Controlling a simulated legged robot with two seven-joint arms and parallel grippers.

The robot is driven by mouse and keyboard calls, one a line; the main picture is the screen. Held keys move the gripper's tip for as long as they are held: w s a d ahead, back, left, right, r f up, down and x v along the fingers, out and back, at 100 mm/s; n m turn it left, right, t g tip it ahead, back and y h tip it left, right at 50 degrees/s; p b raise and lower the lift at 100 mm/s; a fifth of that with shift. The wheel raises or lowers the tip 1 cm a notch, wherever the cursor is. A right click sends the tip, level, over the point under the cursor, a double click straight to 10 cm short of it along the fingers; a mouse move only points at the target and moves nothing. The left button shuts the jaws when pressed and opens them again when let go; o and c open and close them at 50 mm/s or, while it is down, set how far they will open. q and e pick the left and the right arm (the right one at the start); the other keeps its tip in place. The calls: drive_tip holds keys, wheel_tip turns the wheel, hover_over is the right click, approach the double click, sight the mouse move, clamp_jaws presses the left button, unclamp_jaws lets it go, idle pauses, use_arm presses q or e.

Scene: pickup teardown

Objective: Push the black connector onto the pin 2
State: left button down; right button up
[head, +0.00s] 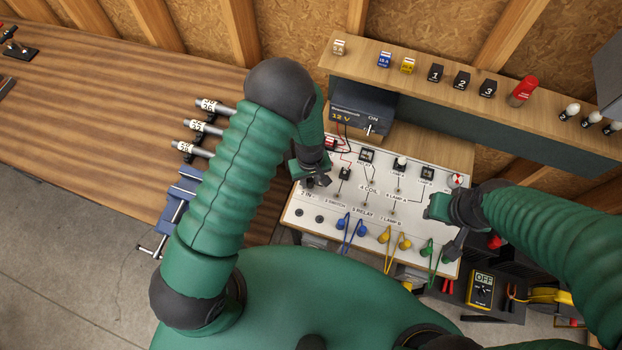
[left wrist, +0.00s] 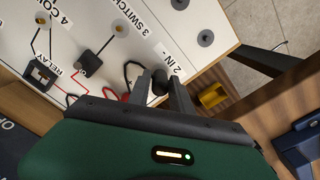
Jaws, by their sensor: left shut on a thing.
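The white panel (head: 330,207) carries printed labels, including "2 IN -" (left wrist: 172,62), which also shows in the head view (head: 306,194). My left gripper (head: 321,181) is over the panel's left end by that label. In the left wrist view its two fingers (left wrist: 162,92) are shut on the black connector (left wrist: 159,80), right beside the label. A black wire (left wrist: 129,72) loops on the panel next to it. Pin 2 is hidden by the connector and fingers, so I cannot tell whether they touch. My right gripper (head: 447,226) is over the panel's right end; its jaw opening is unclear.
A 12 V supply (head: 360,110) stands behind the panel. Blue (head: 352,226), yellow (head: 394,240) and green (head: 433,250) leads hang along the front edge. A shelf (head: 415,72) with small items runs behind. A blue vise (head: 180,197) is left; the left bench is mostly clear.

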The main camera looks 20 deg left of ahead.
sight(310, 179)
use_arm(q)
drive_tip(key=shift+f+b, duration=0.55)
drive_tip(key=shift+f, duration=0.2)
drive_tip(key=c, duration=1.1)
unclamp_jaws()
wheel_tip(310, 179, up, 17)
drive_tip(key=b, duration=0.2)
drive_tip(key=shift+s+a+f+m+t+b, duration=0.45)
drive_tip(key=shift+s+a+m+b, duration=0.65)
drive_tip(key=shift+s, duration=0.45)
drive_tip(key=shift+s+a+f+m+t+b, duration=0.4)
drive_tip(key=shift+s+a+m+b, duration=0.7)
drive_tip(key=shift+s, duration=0.4)
drive_tip(key=shift+s+a+f+m+t+b, duration=0.4)
drive_tip(key=shift+s+a+m+b, duration=0.75)
drive_tip(key=shift+s, duration=0.4)
